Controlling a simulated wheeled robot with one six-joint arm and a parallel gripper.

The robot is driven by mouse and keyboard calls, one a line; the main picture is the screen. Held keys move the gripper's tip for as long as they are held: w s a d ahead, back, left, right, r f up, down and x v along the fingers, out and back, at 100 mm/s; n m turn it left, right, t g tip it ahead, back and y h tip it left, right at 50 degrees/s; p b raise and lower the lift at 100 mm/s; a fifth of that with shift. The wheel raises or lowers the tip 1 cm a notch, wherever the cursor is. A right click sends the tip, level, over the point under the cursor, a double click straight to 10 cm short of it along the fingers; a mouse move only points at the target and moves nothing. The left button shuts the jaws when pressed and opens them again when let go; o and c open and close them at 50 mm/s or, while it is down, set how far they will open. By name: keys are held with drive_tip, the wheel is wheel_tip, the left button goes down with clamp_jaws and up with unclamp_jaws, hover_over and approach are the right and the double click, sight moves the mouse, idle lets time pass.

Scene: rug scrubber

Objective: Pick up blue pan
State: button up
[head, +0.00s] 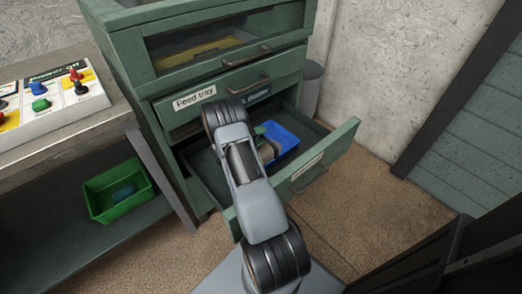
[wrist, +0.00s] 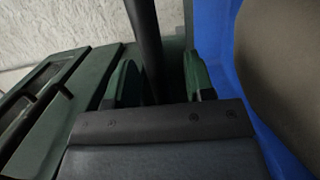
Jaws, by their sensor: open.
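The blue pan (head: 284,137) sits inside the open lower drawer (head: 325,157) of the green cabinet, partly hidden by my arm. In the wrist view, the blue pan (wrist: 212,40) runs down the right side, close beside my right finger. A brownish-grey thing (wrist: 285,65) covers part of it there. My gripper (wrist: 160,78) is open, with its two green fingers apart. A dark bar shows between or behind them; I cannot tell which. The pan is not between the fingers. In the head view, my arm hides most of the gripper.
A drawer labelled "Feed tray" (head: 228,85) sits above the open drawer. A workbench (head: 75,133) with a control panel (head: 45,101) stands at left, a green bin (head: 118,190) on its lower shelf. A grey bin (head: 311,88) stands behind the cabinet.

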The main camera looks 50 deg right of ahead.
drive_tip(key=shift+d, duration=0.1)
clamp_jaws()
idle(0.4)
idle(0.3)
